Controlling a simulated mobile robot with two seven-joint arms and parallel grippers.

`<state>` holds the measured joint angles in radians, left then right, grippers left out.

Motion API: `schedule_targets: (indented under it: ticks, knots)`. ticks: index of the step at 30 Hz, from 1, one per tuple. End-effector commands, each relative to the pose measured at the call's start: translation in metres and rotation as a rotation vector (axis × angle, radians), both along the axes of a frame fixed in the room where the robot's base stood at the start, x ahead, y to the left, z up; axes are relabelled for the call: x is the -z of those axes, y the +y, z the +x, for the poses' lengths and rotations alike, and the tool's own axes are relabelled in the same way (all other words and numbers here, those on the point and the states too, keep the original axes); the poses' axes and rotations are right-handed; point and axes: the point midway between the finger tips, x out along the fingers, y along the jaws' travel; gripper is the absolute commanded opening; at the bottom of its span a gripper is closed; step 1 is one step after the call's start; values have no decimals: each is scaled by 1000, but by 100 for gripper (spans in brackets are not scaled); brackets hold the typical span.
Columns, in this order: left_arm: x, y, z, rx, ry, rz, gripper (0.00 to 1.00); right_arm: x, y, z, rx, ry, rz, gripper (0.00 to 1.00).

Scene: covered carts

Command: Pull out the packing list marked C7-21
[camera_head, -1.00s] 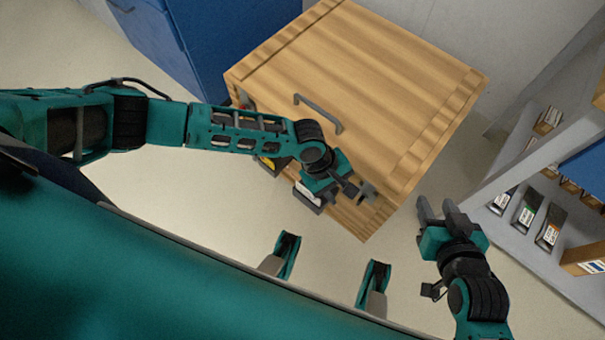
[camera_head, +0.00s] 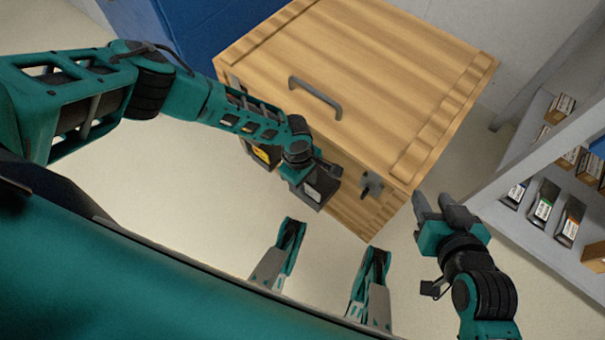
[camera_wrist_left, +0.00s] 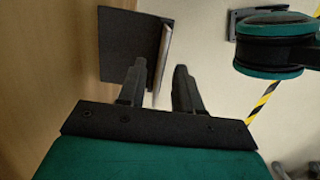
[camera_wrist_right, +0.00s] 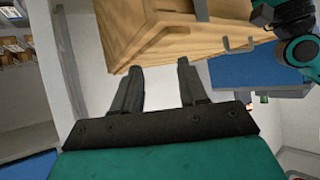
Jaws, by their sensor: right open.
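A wooden cart (camera_head: 385,75) with a closed lid stands in front of me. A dark pocket (camera_head: 320,187) with a pale sheet in it hangs on its front side. In the left wrist view the dark pocket (camera_wrist_left: 128,48) shows the sheet's pale edge (camera_wrist_left: 163,50). No marking is legible, so I cannot tell whether it is C7-21. A second pocket with yellow (camera_head: 263,156) is partly behind my left arm. My left gripper (camera_wrist_left: 160,76) is open and empty, with its fingertips near the pocket's lower edge. My right gripper (camera_head: 434,202) is open and empty beside the cart's right corner.
A grey handle (camera_head: 316,98) lies on the lid and a metal latch (camera_head: 370,186) is on the cart's front. A blue cabinet (camera_head: 195,35) stands behind at left. A shelf (camera_head: 500,230) with several small boxes is at right. Floor in front of the cart is clear.

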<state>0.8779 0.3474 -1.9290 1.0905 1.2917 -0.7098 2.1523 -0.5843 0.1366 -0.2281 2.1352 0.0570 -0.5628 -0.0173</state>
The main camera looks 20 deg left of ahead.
Motion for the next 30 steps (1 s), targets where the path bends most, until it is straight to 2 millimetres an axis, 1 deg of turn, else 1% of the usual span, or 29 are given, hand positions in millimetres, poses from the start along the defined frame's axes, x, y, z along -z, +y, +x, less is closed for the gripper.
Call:
schedule_targets:
  ticks: [1,6,17,27,30]
  knots:
    - [11,-1,0,1,0,1,34,6,2,1,-2,-1,4,43]
    - [22,-3,-1,1,-1,0,34,5,7,3,-12,-4,11,43]
    - [23,-4,-1,1,-1,-1,33,0,7,7,-15,-13,11,43]
    - [23,-4,-1,1,0,-1,1,0,5,7,-12,-15,8,43]
    - [23,-4,-1,1,0,-1,0,1,5,7,-11,-13,7,43]
